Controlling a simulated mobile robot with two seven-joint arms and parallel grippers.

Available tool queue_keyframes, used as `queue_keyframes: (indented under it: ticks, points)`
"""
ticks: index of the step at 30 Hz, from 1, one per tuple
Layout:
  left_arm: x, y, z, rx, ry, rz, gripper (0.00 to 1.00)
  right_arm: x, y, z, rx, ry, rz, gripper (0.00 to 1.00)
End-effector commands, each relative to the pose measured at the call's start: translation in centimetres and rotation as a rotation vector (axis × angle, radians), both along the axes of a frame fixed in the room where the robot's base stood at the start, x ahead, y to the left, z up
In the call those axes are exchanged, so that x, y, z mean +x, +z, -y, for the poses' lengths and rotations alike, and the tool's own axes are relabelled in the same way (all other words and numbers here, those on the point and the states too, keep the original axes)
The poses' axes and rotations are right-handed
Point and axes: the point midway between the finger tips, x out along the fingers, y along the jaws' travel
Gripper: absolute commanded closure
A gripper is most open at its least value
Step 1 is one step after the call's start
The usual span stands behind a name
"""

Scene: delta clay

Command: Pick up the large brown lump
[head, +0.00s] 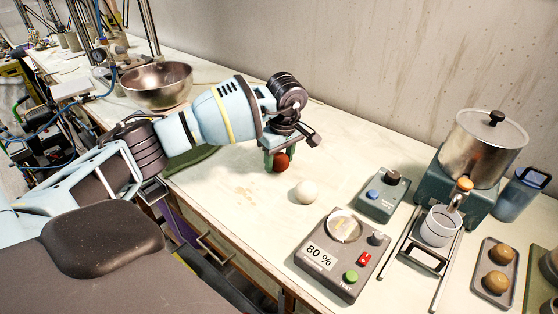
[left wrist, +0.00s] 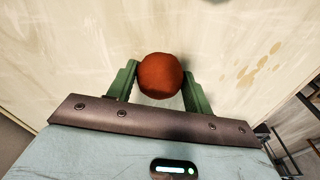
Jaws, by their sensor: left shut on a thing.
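A round reddish-brown lump (head: 281,162) is at the middle of the workbench in the head view. My left gripper (head: 280,155) is shut on it, with the green fingers pointing down. In the left wrist view the lump (left wrist: 161,75) sits between the two green fingers, one on each side. I cannot tell whether the lump touches the bench or hangs just above it. Two smaller light-brown lumps (head: 497,282) lie on a small grey tray at the far right. My right gripper is not in view.
A white ball (head: 306,192) lies just right of the lump. A grey device with an 80 % display (head: 320,258), a small box with a blue button (head: 382,195) and a metal pot machine (head: 485,150) stand further right. A steel bowl (head: 157,86) stands at the back left.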

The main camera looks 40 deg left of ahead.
Motion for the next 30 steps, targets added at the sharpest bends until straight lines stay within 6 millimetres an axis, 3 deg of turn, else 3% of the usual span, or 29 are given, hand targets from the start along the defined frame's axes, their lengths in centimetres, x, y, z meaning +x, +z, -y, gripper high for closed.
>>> queue_keyframes:
  ticks: [8, 14, 30]
  points:
    - [0.1, 0.9, 0.0, -0.001, 0.001, 0.004, 0.75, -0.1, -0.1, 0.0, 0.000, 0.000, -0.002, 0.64]
    - [0.1, 3.6, 0.0, 0.000, 0.001, 0.004, 0.75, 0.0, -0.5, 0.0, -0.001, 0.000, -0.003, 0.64]
    - [-10.3, 4.3, -1.7, 0.002, 0.000, 0.000, 0.75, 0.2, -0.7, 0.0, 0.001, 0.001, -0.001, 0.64]
